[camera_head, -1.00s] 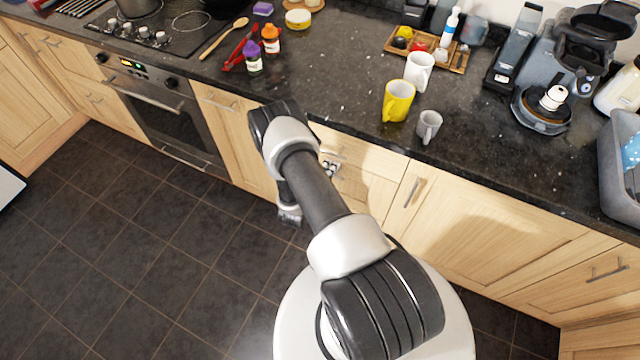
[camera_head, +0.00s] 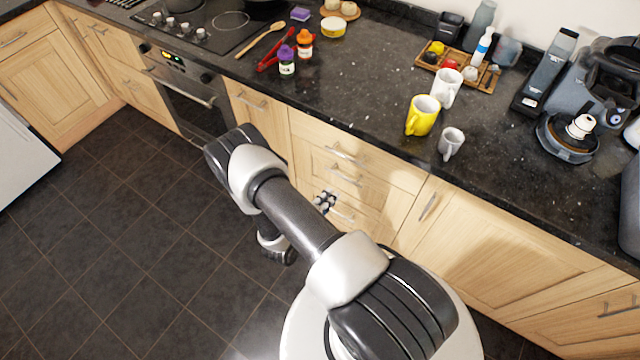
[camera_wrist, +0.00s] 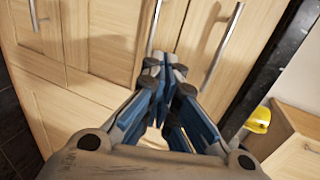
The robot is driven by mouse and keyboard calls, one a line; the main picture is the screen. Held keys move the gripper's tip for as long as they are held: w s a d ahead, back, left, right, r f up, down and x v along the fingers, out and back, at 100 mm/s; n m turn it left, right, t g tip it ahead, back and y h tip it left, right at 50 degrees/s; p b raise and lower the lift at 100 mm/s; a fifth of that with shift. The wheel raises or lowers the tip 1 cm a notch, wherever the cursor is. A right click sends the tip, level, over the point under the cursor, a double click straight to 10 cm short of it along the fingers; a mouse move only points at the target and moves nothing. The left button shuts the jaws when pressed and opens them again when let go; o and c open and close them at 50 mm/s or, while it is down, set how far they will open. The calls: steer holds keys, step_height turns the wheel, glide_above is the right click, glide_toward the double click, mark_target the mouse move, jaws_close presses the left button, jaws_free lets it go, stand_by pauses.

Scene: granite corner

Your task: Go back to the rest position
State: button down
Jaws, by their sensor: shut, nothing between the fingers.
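My gripper (camera_head: 325,201) shows small in the head view, partly behind my arm, in front of the wooden drawers and below the counter edge. In the wrist view its blue-grey fingers (camera_wrist: 168,70) come together at the tips with nothing held. Cabinet fronts with bar handles fill the view beyond them. My arm is folded down over the floor side, clear of the countertop.
The dark granite countertop (camera_head: 360,105) holds a yellow mug (camera_head: 422,115), a white mug (camera_head: 446,88), a grey cup (camera_head: 451,143), a wooden tray (camera_head: 427,65) and a coffee machine (camera_head: 575,130). Drawers (camera_head: 375,160) stand close by. The tiled floor (camera_head: 130,240) at left is free.

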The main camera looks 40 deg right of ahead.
steer(key=shift+a, duration=0.15)
step_height(320, 180, up, 14)
steer(key=w+d+r+m+g+h, duration=0.15)
steer(key=m+g, duration=0.25)
steer(key=m, duration=0.5)
steer(key=s+a+r+m+g+y, duration=0.2)
steer(key=s+r+m, duration=0.2)
steer(key=r+m, duration=0.45)
steer(key=s+a+r+m+g+y, duration=0.1)
steer(key=s+r+m+g+y, duration=0.2)
steer(key=r+m, duration=0.5)
steer(key=s+a+r+m+t+y, duration=0.4)
steer(key=s+a+r+m+y, duration=0.1)
steer(key=a+r+m, duration=0.1)
steer(key=s+a+r+m+t+y, duration=0.4)
steer(key=s+a+r+m+y, duration=0.1)
steer(key=a+m, duration=0.4)
steer(key=shift+s+a+r, duration=0.65)
steer(key=shift+a+r, duration=0.5)
steer(key=shift+a, duration=0.1)
